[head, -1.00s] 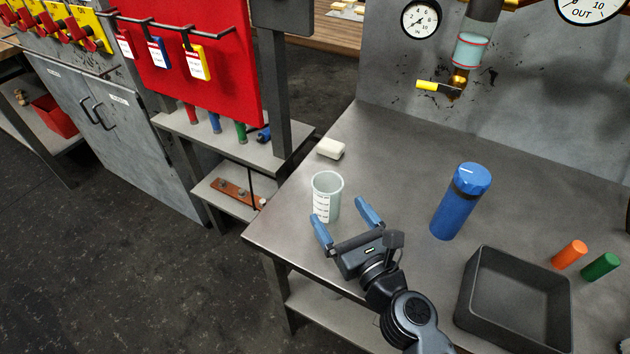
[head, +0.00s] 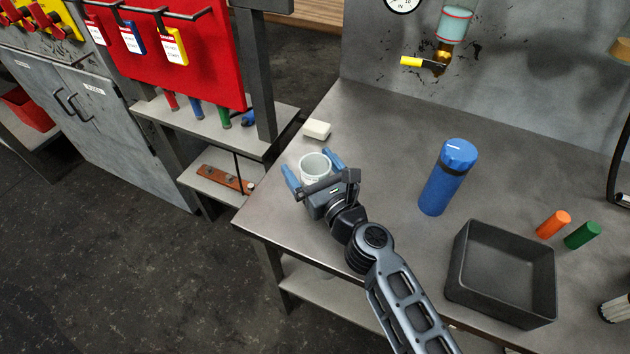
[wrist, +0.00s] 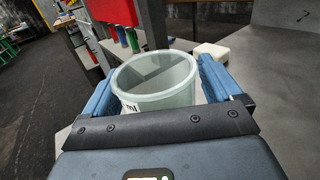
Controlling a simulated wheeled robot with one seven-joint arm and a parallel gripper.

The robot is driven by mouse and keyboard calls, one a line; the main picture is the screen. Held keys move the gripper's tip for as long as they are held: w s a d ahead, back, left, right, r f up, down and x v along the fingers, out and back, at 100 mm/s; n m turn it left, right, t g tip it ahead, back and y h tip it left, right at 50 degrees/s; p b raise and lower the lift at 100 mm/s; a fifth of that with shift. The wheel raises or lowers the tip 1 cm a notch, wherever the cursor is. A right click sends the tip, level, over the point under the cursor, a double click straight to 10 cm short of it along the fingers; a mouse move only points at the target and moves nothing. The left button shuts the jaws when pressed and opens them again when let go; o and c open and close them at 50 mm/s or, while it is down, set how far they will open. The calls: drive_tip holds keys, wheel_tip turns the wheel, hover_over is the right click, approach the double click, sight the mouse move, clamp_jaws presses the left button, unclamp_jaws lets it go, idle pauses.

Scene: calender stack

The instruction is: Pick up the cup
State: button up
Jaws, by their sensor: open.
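The cup (head: 315,165) is a pale translucent measuring cup standing upright near the left corner of the metal table (head: 385,125). My gripper (head: 312,167) is open, with one blue finger on each side of the cup. In the wrist view, the cup (wrist: 157,82) sits between the two blue fingers, and small gaps seem to show beside its rim. The wrist view shows part of its printed marking at the lower left. Its lower part is hidden behind my gripper in both views.
A white block (head: 317,129) lies just behind the cup. A blue bottle (head: 447,178) stands to the right, with a dark tray (head: 503,312) nearer the front. An orange cylinder (head: 553,223) and a green cylinder (head: 583,235) lie at right. The table's left edge is close to the cup.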

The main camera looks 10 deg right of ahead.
drive_tip(key=c, duration=1)
drive_tip(key=shift+c, duration=0.2)
